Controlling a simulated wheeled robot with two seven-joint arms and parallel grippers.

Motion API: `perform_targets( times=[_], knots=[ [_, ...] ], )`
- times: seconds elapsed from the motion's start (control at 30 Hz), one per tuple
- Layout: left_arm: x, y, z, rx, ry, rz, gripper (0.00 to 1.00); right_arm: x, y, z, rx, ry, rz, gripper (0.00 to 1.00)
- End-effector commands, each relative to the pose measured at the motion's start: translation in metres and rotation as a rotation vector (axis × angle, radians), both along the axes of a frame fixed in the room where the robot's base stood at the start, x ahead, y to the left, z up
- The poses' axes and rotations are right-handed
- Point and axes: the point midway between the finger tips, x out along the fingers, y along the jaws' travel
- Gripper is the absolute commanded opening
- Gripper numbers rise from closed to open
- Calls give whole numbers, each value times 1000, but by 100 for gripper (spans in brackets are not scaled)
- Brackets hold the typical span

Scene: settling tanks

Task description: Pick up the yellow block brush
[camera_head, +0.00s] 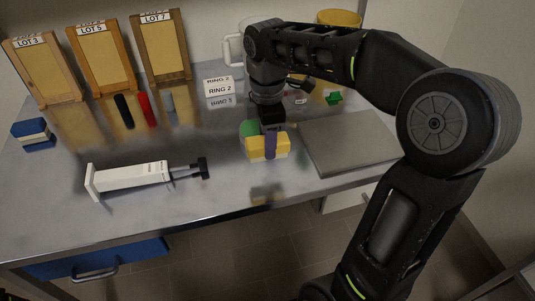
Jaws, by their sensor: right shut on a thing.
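The yellow block brush (283,146) has a yellow top and a paler lower part, and sits near the middle front of the metal table. My right gripper (270,140) comes down on it from above and is shut on it, with a purple finger showing in front of the block. A green round thing (249,129) shows just behind it, partly hidden. I cannot tell whether the brush touches the table. My left gripper is not in view.
A white syringe-like tool (130,178) lies to the left. A grey slab (350,142) lies close to the right. Labelled wooden boards (103,58), a black marker (124,111), a red marker (147,109) and a blue-white block (34,134) stand or lie further back.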

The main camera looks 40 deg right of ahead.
Motion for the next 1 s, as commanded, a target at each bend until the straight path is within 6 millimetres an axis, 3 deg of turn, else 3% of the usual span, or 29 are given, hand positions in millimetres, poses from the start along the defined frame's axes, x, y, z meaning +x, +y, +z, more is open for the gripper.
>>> perform_targets(
  times=[0.1, 0.23, 0.8, 0.83, 1.0],
  knots=[
    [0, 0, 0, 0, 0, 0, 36, 1, 0, 19, 0, -3, 1, 0],
    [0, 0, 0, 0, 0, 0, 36, 0, 0, 28, 0, 0, 1, 0],
    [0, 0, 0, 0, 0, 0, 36, 0, 0, 29, 0, 0, 1, 0],
    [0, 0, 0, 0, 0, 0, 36, 0, 0, 29, 0, 0, 1, 38],
    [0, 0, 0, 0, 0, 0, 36, 0, 0, 29, 0, 0, 1, 24]
  ],
)
